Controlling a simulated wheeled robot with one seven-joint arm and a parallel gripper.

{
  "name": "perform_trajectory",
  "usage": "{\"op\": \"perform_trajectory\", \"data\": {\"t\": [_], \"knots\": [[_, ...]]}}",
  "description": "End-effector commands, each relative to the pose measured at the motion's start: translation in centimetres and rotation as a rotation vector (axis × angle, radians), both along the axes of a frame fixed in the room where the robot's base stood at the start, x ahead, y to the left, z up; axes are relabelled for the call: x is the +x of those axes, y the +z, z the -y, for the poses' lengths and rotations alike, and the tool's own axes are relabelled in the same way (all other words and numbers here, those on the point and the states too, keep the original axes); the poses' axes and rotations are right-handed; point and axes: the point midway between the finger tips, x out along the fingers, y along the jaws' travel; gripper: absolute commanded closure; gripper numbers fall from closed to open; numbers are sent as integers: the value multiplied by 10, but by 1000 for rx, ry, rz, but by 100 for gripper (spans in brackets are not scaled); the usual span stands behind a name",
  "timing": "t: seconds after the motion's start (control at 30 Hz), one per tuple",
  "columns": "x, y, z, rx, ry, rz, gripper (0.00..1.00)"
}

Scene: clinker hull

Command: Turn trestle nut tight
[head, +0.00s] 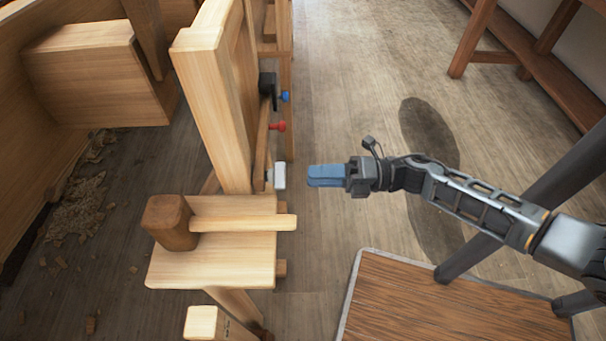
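A wooden trestle (213,90) stands left of centre in the head view. On its right side sit a blue knob (285,96) on a dark block, a red knob (278,126) and a pale grey-white piece (279,176). I cannot tell for sure which of these is the trestle nut. My gripper (309,176), with blue fingers, reaches in from the right and points at the pale piece. A small gap shows between the fingertips and that piece. The fingers overlap in this view, so their opening is hidden. Nothing shows held in them.
A wooden ledge (213,262) with a brown mallet-like block (169,222) and a bar juts out below the pale piece. Wood shavings (78,205) lie on the floor at left. A brown-topped platform (440,305) is at lower right. Open floor lies beyond my arm.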

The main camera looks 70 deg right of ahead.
Motion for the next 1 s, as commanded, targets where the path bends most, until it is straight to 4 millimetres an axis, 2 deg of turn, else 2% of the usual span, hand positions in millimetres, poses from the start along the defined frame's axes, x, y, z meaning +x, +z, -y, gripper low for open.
{"op": "perform_trajectory", "data": {"t": [0.13,0.53,0.73,1.0], "knots": [[-8,0,3,0,0,-1,62],[-10,0,1,6,-28,7,62],[-13,-4,-12,24,-175,50,62],[-5,-7,-25,29,-350,99,62]]}}
